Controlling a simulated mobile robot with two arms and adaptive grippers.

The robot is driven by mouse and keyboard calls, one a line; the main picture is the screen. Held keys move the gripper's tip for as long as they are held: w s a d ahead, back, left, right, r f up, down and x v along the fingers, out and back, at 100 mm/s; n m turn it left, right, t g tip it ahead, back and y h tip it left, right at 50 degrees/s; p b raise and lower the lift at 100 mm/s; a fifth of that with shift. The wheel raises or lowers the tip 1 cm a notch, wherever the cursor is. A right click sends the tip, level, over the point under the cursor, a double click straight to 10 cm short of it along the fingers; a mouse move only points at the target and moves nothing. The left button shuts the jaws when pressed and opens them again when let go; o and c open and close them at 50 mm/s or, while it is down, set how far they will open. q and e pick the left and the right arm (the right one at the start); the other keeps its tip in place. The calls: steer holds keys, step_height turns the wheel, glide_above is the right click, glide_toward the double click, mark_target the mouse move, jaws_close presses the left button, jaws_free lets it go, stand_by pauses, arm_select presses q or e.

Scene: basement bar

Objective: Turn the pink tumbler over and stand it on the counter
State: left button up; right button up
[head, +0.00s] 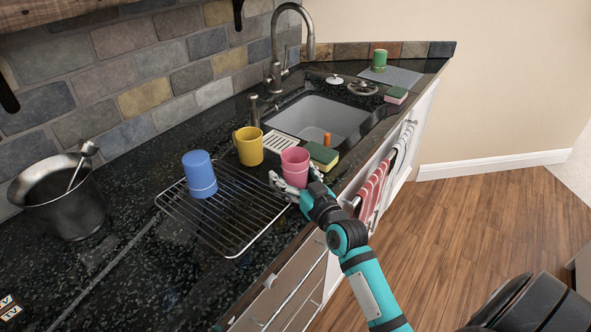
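The pink tumbler (295,161) is near the counter's front edge, at the right end of the wire rack. It looks upright, with its open rim at the top. My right gripper (293,188) reaches in from the lower right, with its fingers around the tumbler's lower part, and appears shut on it. The fingers hide the tumbler's base, so I cannot tell whether it touches the rack or counter. The dark speckled counter (120,262) runs along the wall. My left gripper is not in view.
A blue tumbler (199,172) stands upside down on the wire rack (226,238). A yellow mug (248,146), a green-and-yellow sponge (322,156) and the sink (318,118) lie behind the pink tumbler. A metal bucket (68,212) stands left.

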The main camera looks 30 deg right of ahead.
mark_target(293, 149)
steer(key=shift+d, duration=0.15)
steer(key=shift+w+r, duration=0.15)
steer(key=shift+r, duration=0.45)
steer(key=r, duration=0.5)
steer(key=shift+d, duration=0.3)
steer(key=s+a+r+p, duration=0.1)
steer(key=s+r+p, duration=0.4)
steer(key=r, duration=0.5)
steer(key=p, duration=0.2)
steer(key=shift+s+r+p, duration=0.15)
steer(key=shift+r+p, duration=0.25)
steer(key=shift+f, duration=0.1)
